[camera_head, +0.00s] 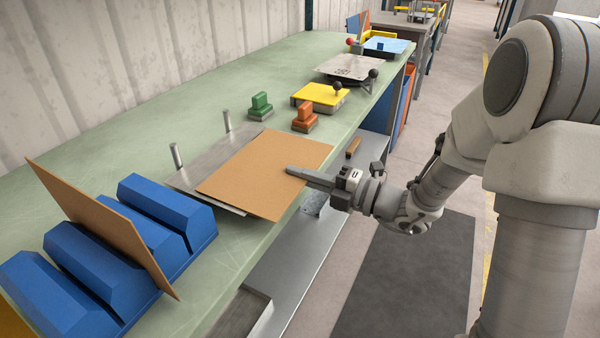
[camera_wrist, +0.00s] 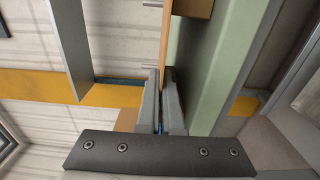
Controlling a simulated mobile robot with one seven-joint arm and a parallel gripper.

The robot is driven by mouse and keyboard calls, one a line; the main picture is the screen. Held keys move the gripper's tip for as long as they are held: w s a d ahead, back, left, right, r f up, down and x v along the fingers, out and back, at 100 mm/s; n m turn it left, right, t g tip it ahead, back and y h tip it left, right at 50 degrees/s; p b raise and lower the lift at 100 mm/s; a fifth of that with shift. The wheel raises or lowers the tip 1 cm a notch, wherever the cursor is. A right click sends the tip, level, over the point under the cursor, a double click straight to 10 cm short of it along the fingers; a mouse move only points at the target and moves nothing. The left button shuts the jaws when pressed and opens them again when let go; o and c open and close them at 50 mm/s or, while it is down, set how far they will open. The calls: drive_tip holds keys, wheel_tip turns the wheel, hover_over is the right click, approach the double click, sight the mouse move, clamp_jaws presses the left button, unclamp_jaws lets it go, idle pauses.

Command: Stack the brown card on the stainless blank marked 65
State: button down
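A flat brown card (camera_head: 268,172) lies roughly level over a grey metal sheet on the green bench. The sheet (camera_head: 207,157) shows past the card's left and back edges, beside two upright pins; no mark 65 can be read on it. My gripper (camera_head: 292,171) is at the card's right edge, on the aisle side. In the wrist view the two fingers (camera_wrist: 161,105) close on the thin edge of the card (camera_wrist: 166,42). Whether the card touches the sheet cannot be told.
A second brown card (camera_head: 102,222) leans in a blue slotted rack (camera_head: 150,225) at front left. A green block (camera_head: 260,106), an orange block (camera_head: 305,117) and a yellow plate (camera_head: 320,94) stand farther back. A lower metal shelf (camera_head: 305,255) runs beneath the bench edge.

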drive_tip(key=c, duration=1)
unclamp_jaws()
drive_tip(key=p+v, duration=0.3)
drive_tip(key=v, duration=1.4)
drive_tip(key=shift+d, duration=0.25)
